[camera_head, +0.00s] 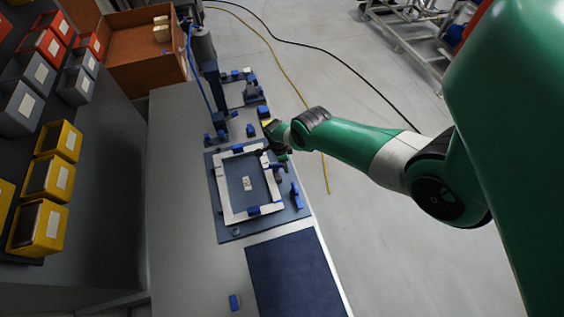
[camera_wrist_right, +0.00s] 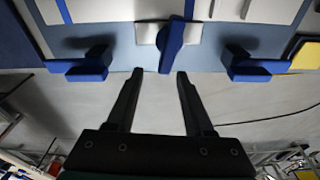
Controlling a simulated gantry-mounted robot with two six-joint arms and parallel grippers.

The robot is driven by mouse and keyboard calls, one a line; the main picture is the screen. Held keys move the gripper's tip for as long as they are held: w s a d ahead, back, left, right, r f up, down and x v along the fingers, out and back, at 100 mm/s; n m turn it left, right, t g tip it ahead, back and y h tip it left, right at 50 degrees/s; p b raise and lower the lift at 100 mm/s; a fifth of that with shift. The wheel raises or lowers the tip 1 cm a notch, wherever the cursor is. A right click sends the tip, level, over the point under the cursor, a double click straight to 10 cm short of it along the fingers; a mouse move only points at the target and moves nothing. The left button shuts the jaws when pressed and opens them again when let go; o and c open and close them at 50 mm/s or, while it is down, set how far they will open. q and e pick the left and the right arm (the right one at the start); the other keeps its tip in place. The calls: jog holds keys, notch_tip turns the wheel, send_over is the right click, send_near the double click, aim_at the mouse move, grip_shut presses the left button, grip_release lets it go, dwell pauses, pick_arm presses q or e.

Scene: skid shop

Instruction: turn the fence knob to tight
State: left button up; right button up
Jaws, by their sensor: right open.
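In the right wrist view, a blue bar-shaped knob (camera_wrist_right: 172,42) sits on a pale metal plate at the near edge of the grey-blue fixture board (camera_wrist_right: 215,50). Its long axis points nearly straight toward my right gripper (camera_wrist_right: 160,74). The gripper is open and empty, with its two dark fingertips just short of the knob, one on each side of its line. In the head view, the right gripper (camera_head: 277,152) is at the right edge of the fixture board (camera_head: 231,232), and the arm partly hides that edge. I cannot read any tight marking. My left gripper is not in view.
Blue clamps flank the knob, at left (camera_wrist_right: 80,70) and right (camera_wrist_right: 258,68) in the wrist view. A pale rectangular frame (camera_head: 226,198) lies on the board. A dark blue mat (camera_head: 295,275) lies in front.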

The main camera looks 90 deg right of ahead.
notch_tip(320, 180, up, 8)
jog(key=p, duration=0.7)
jog(key=shift+p, duration=0.35)
